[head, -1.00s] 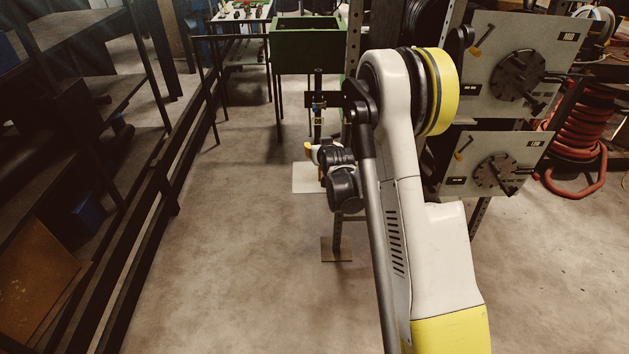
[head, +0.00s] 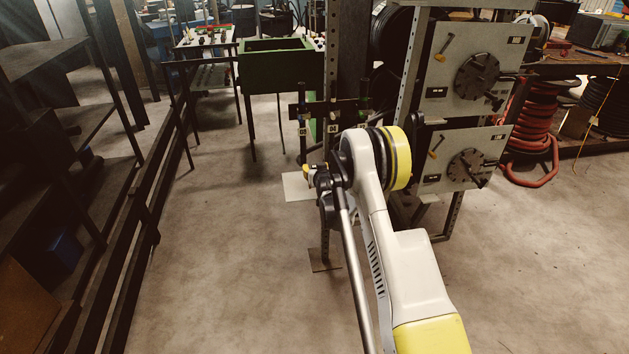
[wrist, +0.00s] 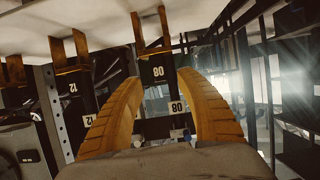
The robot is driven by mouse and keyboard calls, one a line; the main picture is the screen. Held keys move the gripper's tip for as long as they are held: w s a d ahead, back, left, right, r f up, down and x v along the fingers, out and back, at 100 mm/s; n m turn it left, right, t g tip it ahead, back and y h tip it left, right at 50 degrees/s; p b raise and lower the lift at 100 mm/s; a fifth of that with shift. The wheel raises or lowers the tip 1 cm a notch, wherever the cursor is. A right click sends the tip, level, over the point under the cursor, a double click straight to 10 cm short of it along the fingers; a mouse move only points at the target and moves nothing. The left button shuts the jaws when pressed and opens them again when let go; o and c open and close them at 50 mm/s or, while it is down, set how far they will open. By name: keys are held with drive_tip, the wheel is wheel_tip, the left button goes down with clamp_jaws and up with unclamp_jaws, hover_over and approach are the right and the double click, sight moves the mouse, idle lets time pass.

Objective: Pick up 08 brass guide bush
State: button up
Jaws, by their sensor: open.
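My gripper (wrist: 162,88) is open in the wrist view, its two ribbed orange fingers curving in from both sides. Between and beyond the fingertips hangs a dark block with an upside-down 08 label (wrist: 158,72). A second 08 label (wrist: 177,108) on a white tag shows lower, beside the right finger. A brown-orange forked holder (wrist: 153,48) is above the block. I cannot clearly make out the brass bush; the fingers seem apart from the block. In the head view, my gripper (head: 309,173) is small and partly hidden by the arm, near the rack.
Similar holders with a 12 label (wrist: 71,88) hang to the left in the wrist view. The head view shows a dark rail (head: 325,108) with tagged pieces, a green bin (head: 278,68), grey panels (head: 470,65) right, and dark shelving (head: 60,120) left. Floor between is clear.

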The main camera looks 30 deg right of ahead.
drive_tip(key=shift+x, duration=0.95)
clamp_jaws()
